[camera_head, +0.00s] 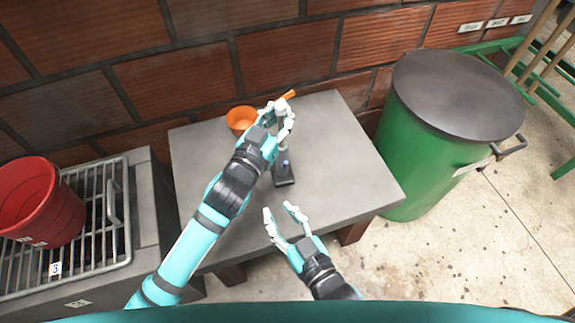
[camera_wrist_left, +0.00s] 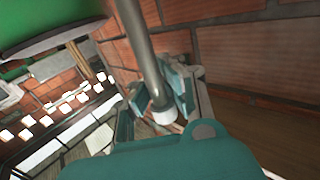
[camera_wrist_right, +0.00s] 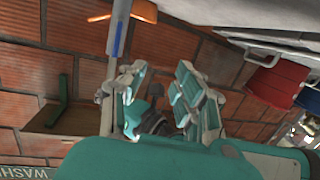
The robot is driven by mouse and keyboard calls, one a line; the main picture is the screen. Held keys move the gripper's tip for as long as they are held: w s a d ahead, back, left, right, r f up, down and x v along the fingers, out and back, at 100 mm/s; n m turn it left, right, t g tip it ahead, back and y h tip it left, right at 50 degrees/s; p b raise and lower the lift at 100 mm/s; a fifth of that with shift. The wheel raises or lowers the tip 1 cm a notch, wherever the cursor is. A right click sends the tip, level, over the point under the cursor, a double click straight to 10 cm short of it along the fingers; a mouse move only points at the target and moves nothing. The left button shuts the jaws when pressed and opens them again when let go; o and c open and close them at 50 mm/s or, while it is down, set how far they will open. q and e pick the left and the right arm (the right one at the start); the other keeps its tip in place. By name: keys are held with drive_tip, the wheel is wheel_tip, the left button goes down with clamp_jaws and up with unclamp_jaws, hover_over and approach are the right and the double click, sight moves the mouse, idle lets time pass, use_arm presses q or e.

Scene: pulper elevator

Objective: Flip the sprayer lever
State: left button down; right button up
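A black base with a small blue part (camera_head: 284,174), possibly the sprayer's foot, sits near the middle of the grey table (camera_head: 350,150). My left gripper (camera_head: 281,114) is above and behind it. In the left wrist view a grey tube (camera_wrist_left: 145,45) with a white end runs between its fingers (camera_wrist_left: 160,92); whether they press on it is unclear. An orange piece (camera_head: 289,95), possibly a handle, shows just beyond the left fingers. My right gripper (camera_head: 282,222) is open and empty at the table's front edge. In the right wrist view a blue-and-grey rod (camera_wrist_right: 117,38) stands beyond its fingers.
An orange cup (camera_head: 240,121) stands at the table's back, left of my left gripper. A green bin (camera_head: 425,150) with a dark lid stands at the right. A red bucket (camera_head: 38,200) rests on a metal grate at the left. A brick wall (camera_head: 180,85) closes the back.

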drive_tip(key=t, duration=0.2)
approach(285, 165)
drive_tip(key=s, duration=0.3)
drive_tip(key=h, duration=0.1)
drive_tip(key=d+x, duration=0.1)
drive_tip(key=x, duration=1.1)
drive_tip(key=shift+w+m, duration=0.3)
drive_tip(key=shift+r, duration=0.1)
drive_tip(key=shift+c, duration=0.2)
clamp_jaws()
